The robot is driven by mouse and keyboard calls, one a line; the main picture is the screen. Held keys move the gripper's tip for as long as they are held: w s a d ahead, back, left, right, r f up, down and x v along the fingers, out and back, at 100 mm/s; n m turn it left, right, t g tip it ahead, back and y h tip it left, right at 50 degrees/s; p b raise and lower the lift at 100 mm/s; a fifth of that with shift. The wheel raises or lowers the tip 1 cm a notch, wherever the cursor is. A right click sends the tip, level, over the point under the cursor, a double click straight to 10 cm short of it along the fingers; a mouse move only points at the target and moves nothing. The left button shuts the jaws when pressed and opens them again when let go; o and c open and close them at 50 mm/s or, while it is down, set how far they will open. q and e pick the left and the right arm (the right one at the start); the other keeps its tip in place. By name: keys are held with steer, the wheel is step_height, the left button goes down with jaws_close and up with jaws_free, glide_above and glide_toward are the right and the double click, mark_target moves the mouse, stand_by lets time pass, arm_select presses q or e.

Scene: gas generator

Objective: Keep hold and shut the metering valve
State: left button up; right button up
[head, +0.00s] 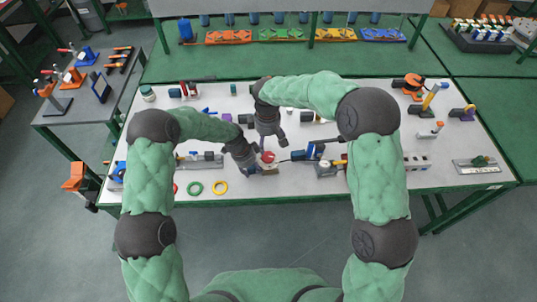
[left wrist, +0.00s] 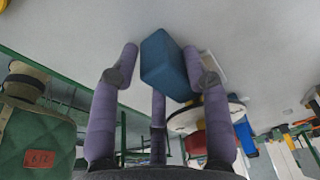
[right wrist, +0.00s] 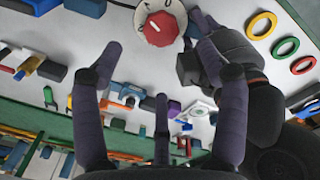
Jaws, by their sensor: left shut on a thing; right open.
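The metering valve appears to be the round white dial with a red knob (right wrist: 160,28) at the top of the right wrist view. A white line marks the knob. In the head view the red knob (head: 267,157) is beside my left gripper (head: 258,166). In the left wrist view my left gripper (left wrist: 168,62) is shut on a blue block (left wrist: 170,66); whether it joins the valve is unclear. My right gripper (head: 274,139) is open and empty, pointing down near the knob. In the right wrist view its fingers (right wrist: 158,62) are apart from the knob.
Green ring (head: 194,188) and yellow ring (head: 220,187) lie near the front edge of the white table (head: 270,190). Blue-and-grey fixtures (head: 322,160) stand right of the valve. Several tools and parts cover the table behind. My forearms are close together here.

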mark_target(269, 156)
steer(key=f, duration=0.9)
steer(key=shift+w+d+f, duration=0.1)
steer(key=shift+w+f, duration=0.1)
steer(key=c, duration=1.1)
